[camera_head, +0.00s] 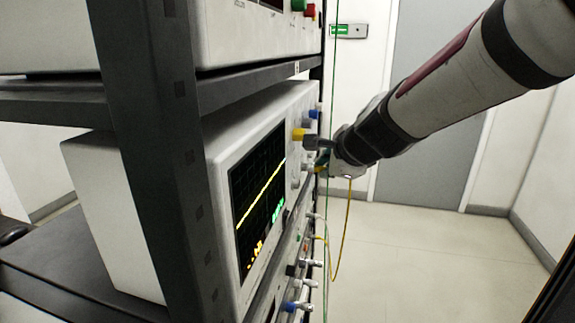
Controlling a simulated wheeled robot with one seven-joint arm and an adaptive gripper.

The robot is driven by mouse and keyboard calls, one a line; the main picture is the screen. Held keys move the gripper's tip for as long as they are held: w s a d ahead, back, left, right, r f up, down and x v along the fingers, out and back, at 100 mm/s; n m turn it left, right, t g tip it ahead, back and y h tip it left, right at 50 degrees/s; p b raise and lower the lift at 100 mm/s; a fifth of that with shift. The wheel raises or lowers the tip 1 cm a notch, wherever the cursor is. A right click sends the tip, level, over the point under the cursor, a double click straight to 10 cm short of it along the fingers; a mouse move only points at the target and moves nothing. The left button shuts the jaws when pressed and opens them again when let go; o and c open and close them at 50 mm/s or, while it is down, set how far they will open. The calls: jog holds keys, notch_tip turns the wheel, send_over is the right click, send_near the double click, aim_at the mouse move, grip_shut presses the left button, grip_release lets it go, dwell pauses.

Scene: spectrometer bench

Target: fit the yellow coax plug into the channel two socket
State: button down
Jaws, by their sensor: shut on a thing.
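My gripper (322,160) is at the right edge of the oscilloscope's front, seen small and nearly edge-on. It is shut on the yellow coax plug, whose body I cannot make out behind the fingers. The plug's thin yellow cable (348,210) hangs below my gripper and loops back left to the lower connectors. The oscilloscope (221,170) stands on the rack shelf with a yellow trace on its screen (258,180). Pale fittings (307,168) show on its front beside my gripper. I cannot tell which is the channel two socket, or whether the plug touches it.
A yellow-and-grey fitting (298,134) and a blue one (312,114) stick out just above my gripper. Several connectors, one blue (290,306), protrude from a lower unit. A dark rack post (160,150) stands in front. A thin green cable (333,80) hangs nearby. Floor at right is clear.

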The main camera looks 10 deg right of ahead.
jog(key=shift+a, duration=0.15)
dwell(0.6)
jog(key=c, duration=1.5)
grip_release()
jog(key=shift+c, duration=0.2)
jog(key=v, duration=1.2)
jog(key=s+d+f+n+g, duration=0.1)
jog(key=s+f+n, duration=0.3)
jog(key=s+n, duration=0.6)
jog(key=s+d+f+n+g+h, duration=0.1)
jog(key=s+f+n+g, duration=0.3)
jog(key=s+n, duration=0.6)
jog(key=shift+s+f, duration=0.5)
jog(key=shift+f, duration=0.2)
